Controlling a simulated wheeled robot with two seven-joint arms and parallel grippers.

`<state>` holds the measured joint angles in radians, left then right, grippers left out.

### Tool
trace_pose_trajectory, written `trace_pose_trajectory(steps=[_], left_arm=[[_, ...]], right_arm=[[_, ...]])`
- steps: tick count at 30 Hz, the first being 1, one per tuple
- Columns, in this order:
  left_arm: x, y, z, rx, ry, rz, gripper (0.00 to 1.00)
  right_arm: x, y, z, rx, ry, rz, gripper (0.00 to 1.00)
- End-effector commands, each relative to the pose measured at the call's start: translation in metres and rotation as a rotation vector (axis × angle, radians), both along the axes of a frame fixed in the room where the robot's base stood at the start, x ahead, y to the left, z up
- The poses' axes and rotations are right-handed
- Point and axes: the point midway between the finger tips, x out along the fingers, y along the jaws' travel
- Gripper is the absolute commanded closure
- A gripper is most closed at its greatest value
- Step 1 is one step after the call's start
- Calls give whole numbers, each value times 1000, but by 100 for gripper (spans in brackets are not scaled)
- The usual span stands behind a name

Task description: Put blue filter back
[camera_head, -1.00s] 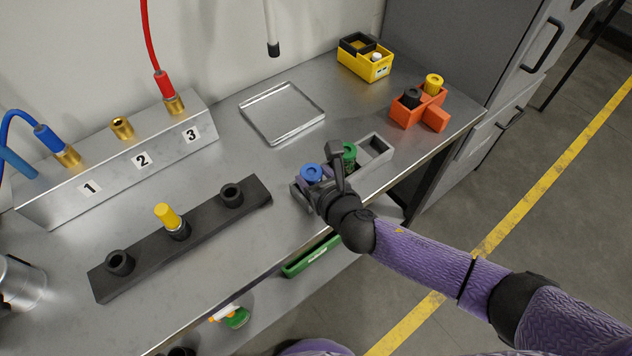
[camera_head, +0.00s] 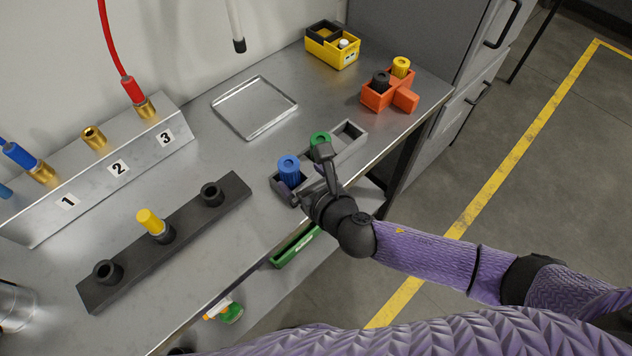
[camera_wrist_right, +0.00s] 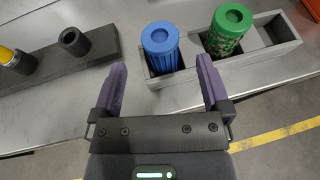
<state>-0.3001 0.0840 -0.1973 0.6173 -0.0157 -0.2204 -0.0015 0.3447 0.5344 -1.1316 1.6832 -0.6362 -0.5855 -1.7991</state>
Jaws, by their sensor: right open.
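The blue filter (camera_head: 289,171) stands upright in the left compartment of the grey holder (camera_head: 345,150). It also shows in the right wrist view (camera_wrist_right: 160,46), just beyond my fingertips and apart from them. The green filter (camera_head: 319,144) stands in the middle compartment of the holder, and it shows in the right wrist view (camera_wrist_right: 228,30). The right compartment is empty. My right gripper (camera_wrist_right: 162,78) is open and empty, with its fingers spread at the front of the holder; in the head view (camera_head: 305,180) it partly hides the holder. My left gripper is not in view.
A dark rack (camera_head: 185,230) holds a yellow-topped part (camera_head: 150,221) between two empty sockets. A numbered metal block (camera_head: 100,165), a clear tray (camera_head: 254,106), a yellow bin (camera_head: 332,45) and an orange holder (camera_head: 390,92) stand further back. The bench front edge is close to my arm.

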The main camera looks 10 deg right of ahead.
Motion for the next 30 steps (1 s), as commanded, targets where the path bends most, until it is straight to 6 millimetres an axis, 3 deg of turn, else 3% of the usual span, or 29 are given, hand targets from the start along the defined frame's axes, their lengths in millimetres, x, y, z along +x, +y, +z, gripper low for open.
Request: trace_pose_trajectory(steps=[3, 7, 14, 16, 17, 20, 22, 23, 24, 25, 27, 30], left_arm=[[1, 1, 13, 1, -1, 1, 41], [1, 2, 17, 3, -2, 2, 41], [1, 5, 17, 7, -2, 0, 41], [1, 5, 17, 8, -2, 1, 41], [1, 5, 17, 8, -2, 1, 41], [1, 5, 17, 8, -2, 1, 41], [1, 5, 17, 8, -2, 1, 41], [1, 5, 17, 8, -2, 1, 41], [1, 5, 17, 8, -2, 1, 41], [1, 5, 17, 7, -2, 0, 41], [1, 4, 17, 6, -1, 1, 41], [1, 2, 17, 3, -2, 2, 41]], right_arm=[[-29, -13, 16, 0, 4, 1, 3], [-51, -23, 25, 0, 2, 1, 3], [-61, -28, 28, 2, 1, -2, 3], [-58, -33, 18, 44, 48, -48, 3], [-54, -38, 7, 92, 96, -99, 3], [-50, -76, -64, 423, 398, -483, 3], [-79, -114, -133, 786, 646, -935, 3], [-102, -128, -160, 944, 725, -1146, 3], [-137, -142, -192, 1135, 795, -1419, 3], [-166, -149, -211, 1267, 825, -1617, 3], [-232, -156, -243, 1516, 818, -2031, 3], [-304, -153, -262, 1730, 710, -2447, 3]])
